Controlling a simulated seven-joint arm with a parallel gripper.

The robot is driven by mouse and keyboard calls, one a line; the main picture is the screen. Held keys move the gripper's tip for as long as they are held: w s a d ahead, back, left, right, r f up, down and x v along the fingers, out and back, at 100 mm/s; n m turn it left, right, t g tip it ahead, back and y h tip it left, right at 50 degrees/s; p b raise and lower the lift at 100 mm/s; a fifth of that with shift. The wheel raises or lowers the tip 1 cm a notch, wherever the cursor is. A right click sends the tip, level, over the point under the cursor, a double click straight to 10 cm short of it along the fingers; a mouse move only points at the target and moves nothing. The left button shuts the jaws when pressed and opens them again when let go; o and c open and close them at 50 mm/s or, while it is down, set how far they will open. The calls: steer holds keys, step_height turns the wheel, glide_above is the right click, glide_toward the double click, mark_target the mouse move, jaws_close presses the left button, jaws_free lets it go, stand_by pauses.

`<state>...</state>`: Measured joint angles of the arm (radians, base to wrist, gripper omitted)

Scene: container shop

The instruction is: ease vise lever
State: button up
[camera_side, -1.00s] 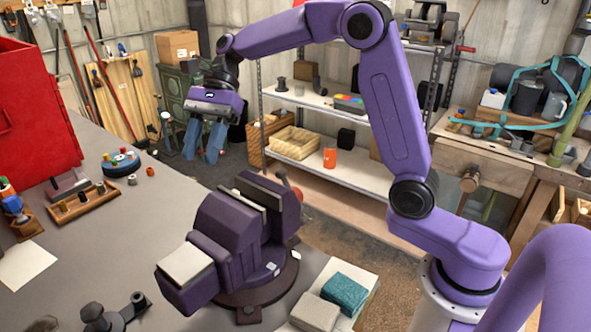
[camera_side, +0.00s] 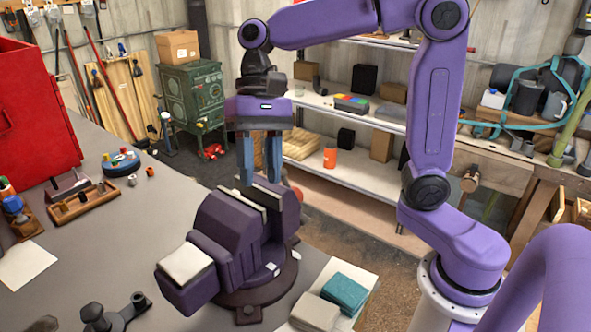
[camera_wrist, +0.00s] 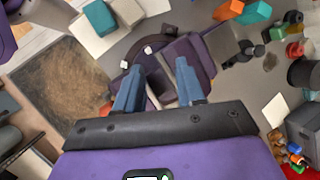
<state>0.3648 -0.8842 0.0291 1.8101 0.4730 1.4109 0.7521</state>
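The dark purple vise (camera_side: 222,228) stands on a round base on the grey bench in the side view, its pale-edged jaws slightly apart. A small reddish part (camera_side: 297,192), seemingly the lever's end, shows at its far right side; the rest of the lever is hidden behind the vise and my fingers. My gripper (camera_side: 260,180) points down over the back of the vise, its two blue fingers apart and nothing between them. In the wrist view my gripper (camera_wrist: 160,65) is open with the vise (camera_wrist: 190,52) below and between the fingers. I cannot tell whether a finger touches it.
A teal block (camera_side: 345,292) and a pale block (camera_side: 314,313) lie at the vise's front right. A wooden tray (camera_side: 83,200), a round blue holder (camera_side: 121,164) and a red cabinet (camera_side: 35,120) stand left. A shelf (camera_side: 345,170) is behind.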

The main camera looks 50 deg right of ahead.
steer(key=shift+s+d+n+h, duration=0.25)
steer(key=shift+s+d+n, duration=0.1)
steer(key=shift+s+n, duration=0.45)
steer(key=shift+s+d+n+h, duration=0.35)
steer(key=shift+s+n, duration=0.25)
steer(key=shift+s, duration=0.4)
steer(key=shift+s+d+n+h, duration=0.2)
steer(key=shift+s+d+n, duration=0.15)
steer(key=shift+s+n, duration=0.45)
steer(key=shift+s, duration=0.1)
steer(key=w+a+m, duration=0.1)
steer(key=w+a, duration=0.1)
steer(key=w, duration=0.2)
steer(key=w+a+m, duration=0.2)
steer(key=w, duration=0.2)
steer(key=w+a+m, duration=0.2)
steer(key=w, duration=0.3)
steer(key=shift+a+r, duration=0.2)
steer(key=shift+a, duration=0.05)
steer(key=w+a+f+m, duration=0.3)
steer(key=w+m, duration=0.2)
steer(key=w, duration=0.5)
steer(key=shift+y, duration=0.4)
steer(key=x, duration=1.6)
steer(key=shift+f, duration=0.45)
steer(key=shift+w, duration=0.1)
jaws_close()
